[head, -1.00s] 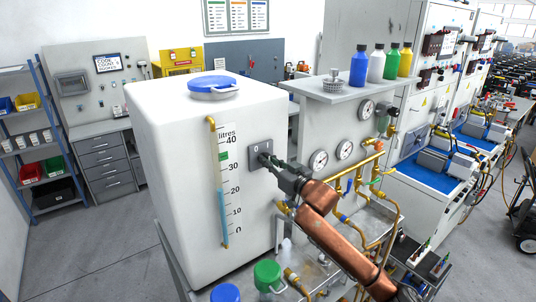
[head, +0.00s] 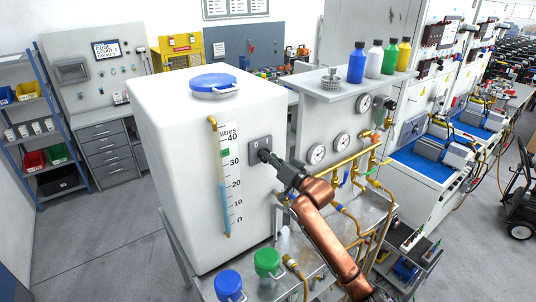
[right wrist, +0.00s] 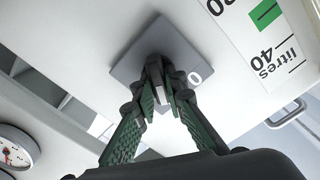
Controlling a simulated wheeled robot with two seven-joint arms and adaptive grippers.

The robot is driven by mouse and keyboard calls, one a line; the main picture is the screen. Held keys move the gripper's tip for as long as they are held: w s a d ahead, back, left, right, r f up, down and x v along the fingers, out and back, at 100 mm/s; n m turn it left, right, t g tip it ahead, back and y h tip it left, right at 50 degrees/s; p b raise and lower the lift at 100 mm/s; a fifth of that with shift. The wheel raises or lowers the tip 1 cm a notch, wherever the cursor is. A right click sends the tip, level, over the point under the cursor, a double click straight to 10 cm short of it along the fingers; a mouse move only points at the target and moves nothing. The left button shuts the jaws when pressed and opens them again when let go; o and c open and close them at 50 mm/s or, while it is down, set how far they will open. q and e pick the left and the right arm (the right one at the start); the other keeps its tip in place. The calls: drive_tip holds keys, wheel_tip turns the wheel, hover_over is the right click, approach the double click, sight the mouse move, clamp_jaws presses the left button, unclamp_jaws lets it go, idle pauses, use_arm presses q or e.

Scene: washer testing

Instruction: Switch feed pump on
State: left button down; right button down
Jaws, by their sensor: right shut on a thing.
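The white tank (head: 180,190) stands in the middle of the head view, with a litre scale and a sight tube on its front. A grey switch plate (head: 261,146) is on the tank face, right of the scale. My right gripper (head: 265,156) is at this plate, its fingers shut on the switch knob. In the right wrist view the fingers (right wrist: 160,88) close on the knob in front of the grey plate (right wrist: 150,50). A "0" shows on the plate beside the fingers. The knob is mostly hidden by the fingers. My left gripper is not in view.
Brass pipes and valves (head: 350,160) and pressure gauges (head: 316,154) lie right of the tank. A shelf (head: 342,86) above holds several coloured bottles.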

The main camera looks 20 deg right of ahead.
idle(0.3)
drive_tip(key=c, duration=2)
unclamp_jaws()
drive_tip(key=shift+o, duration=0.2)
drive_tip(key=shift+d, duration=0.1)
drive_tip(key=v, duration=1.2)
